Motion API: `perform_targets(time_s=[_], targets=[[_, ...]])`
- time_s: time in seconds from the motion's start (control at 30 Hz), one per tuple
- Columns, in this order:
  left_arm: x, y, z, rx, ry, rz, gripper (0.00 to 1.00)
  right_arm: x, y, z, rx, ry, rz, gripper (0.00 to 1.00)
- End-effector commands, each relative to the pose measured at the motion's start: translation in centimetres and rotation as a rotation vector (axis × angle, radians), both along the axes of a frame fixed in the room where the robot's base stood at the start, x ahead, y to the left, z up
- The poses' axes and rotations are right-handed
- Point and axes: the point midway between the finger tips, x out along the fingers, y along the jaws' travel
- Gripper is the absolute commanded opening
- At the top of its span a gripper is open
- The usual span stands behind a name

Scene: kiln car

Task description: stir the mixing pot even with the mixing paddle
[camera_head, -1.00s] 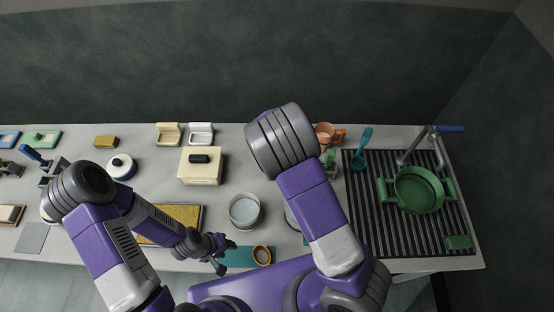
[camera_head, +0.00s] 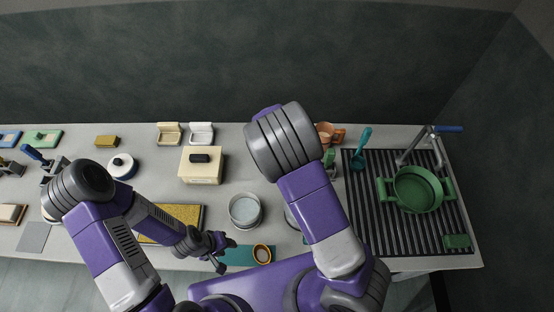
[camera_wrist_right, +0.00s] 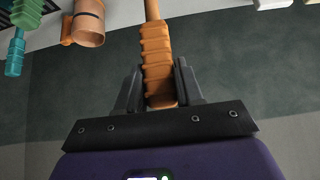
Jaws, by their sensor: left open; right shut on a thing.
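In the right wrist view my right gripper (camera_wrist_right: 158,85) is shut on an orange ribbed handle (camera_wrist_right: 157,60), which looks like that of the mixing paddle; its far end leaves the top of the picture. In the head view my right arm hides this gripper and the paddle. A round grey pot (camera_head: 259,223) with pale contents stands mid-table; another round vessel is mostly hidden behind my right arm, and I cannot tell which is the mixing pot. My left gripper (camera_head: 222,262) is open and empty near the table's front edge, by a teal mat.
A cream box (camera_head: 201,172) and a yellow-topped tray (camera_head: 180,212) lie left of the grey pot.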

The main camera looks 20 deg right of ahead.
Motion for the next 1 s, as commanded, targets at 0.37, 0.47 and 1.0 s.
perform_targets(time_s=[0.37,0.47,1.0], targets=[[0.0,0.0,0.0,0.000,0.000,0.000,0.43,0.1,0.0,1.0,0.000,-0.002,0.001,0.00],[0.0,0.0,0.0,0.000,0.000,0.000,0.43,0.1,0.0,1.4,0.000,-0.002,0.001,0.00],[0.0,0.0,0.0,0.000,0.000,0.000,0.43,0.0,0.0,3.5,0.000,-0.002,0.001,0.00]])
